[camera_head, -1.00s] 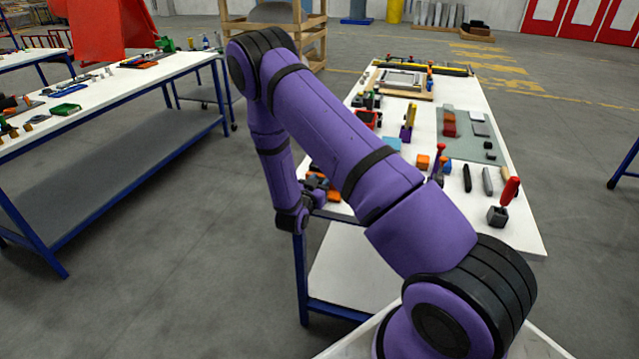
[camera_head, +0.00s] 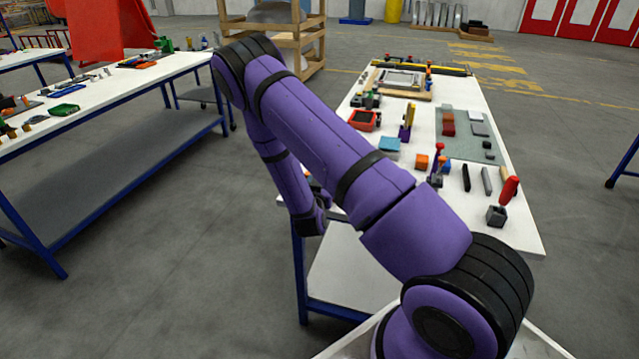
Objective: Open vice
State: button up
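My purple arm reaches from the lower right across the near table (camera_head: 505,222) and bends down at its left edge. Its wrist hangs beside that edge. My gripper's fingers are hidden behind the wrist and forearm, so their opening does not show. I cannot pick out the vice for sure. A small dark and orange object (camera_head: 313,183) at the table's left edge is almost fully covered by my arm; I cannot tell if it is the vice or if my gripper touches it.
The table holds a red tray (camera_head: 364,120), a blue block (camera_head: 390,145), an orange block (camera_head: 422,161), a red-handled tool (camera_head: 504,200) and a grey-green mat (camera_head: 470,146). A second workbench (camera_head: 110,85) stands at left. Floor between the benches is clear.

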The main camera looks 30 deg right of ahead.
jog(key=shift+o, duration=0.7)
jog(key=v, duration=1)
jog(key=shift+s+a, duration=0.25)
jog(key=shift+s, duration=0.05)
